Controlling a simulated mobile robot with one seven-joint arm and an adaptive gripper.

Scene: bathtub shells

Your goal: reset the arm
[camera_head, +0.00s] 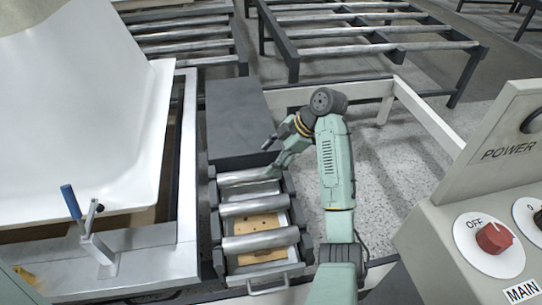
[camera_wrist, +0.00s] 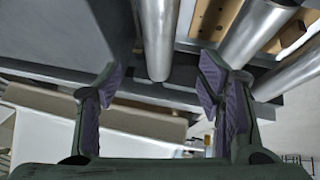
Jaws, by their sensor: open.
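My green arm (camera_head: 335,175) rises from the bottom of the head view, bends at its top and reaches down to the left. My gripper (camera_head: 274,170) is above the far end of a small roller section, beside the dark block. In the wrist view my gripper (camera_wrist: 160,82) is open, its purple-padded fingers spread wide. No object is held between them. A metal roller (camera_wrist: 158,35) shows beyond the gap; whether a finger touches anything I cannot tell.
The roller section (camera_head: 262,245) holds a perforated wooden board (camera_head: 258,222). A dark block (camera_head: 238,112) stands behind it. A white shell (camera_head: 110,120) on a metal frame is at left. A control panel (camera_head: 490,215) stands at right. Speckled floor (camera_head: 385,165) is clear.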

